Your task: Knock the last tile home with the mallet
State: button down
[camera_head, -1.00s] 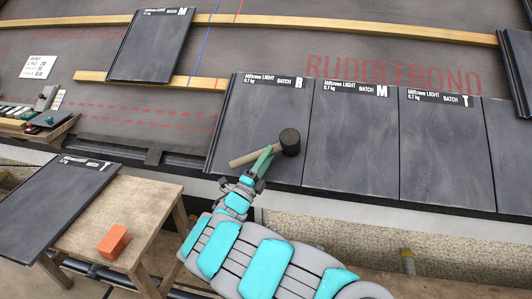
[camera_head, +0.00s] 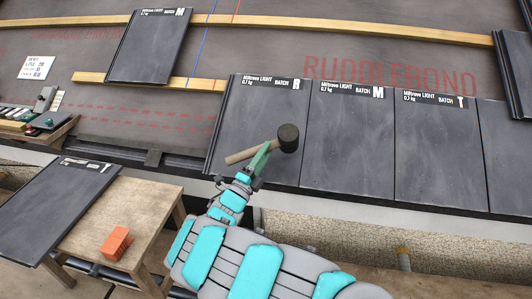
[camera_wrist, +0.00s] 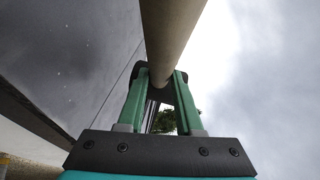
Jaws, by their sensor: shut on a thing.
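My gripper (camera_head: 258,160) is shut on the wooden handle of the mallet (camera_head: 288,138). Its black head points right, in front of the lower part of the tile marked R (camera_head: 250,110); I cannot tell whether it touches. In the wrist view, the pale handle (camera_wrist: 170,35) runs between the green fingers (camera_wrist: 160,95). The tile marked R is the leftmost of a row on the roof. To its right lie the tile marked M (camera_head: 350,140) and the tile marked T (camera_head: 437,150), side by side.
Another M tile (camera_head: 150,45) lies higher on the roof, across the wooden battens (camera_head: 310,27). A loose tile (camera_head: 50,205) and an orange block (camera_head: 116,243) rest on a wooden table (camera_head: 140,205) at lower left. A tray of small items (camera_head: 40,125) sits at the left.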

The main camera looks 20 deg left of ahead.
jog(key=s+r+p, duration=0.1)
jog(key=r, duration=0.1)
jog(key=s+r+p, duration=0.1)
jog(key=shift+s+d+r, duration=0.1)
jog(key=shift+d+r, duration=0.1)
jog(key=shift+r, duration=0.2)
jog(key=shift+d, duration=0.1)
jog(key=w+d+f+m+g+h, duration=0.2)
jog(key=d+h, duration=0.3)
jog(key=d, duration=0.9)
jog(key=w+d+f+m+g+h, duration=0.2)
jog(key=w+d+m+g+h, duration=0.1)
jog(key=d, duration=1.2)
jog(key=w+d+f+m+g+h, duration=0.2)
jog(key=d+h, duration=0.4)
jog(key=d, duration=0.9)
jog(key=shift+w+d+m+g+h, duration=0.25)
jog(key=shift+w+m+g+h, duration=0.3)
jog(key=shift+m, duration=0.45)
jog(key=shift+s+y, duration=0.1)
jog(key=shift+y, duration=0.15)
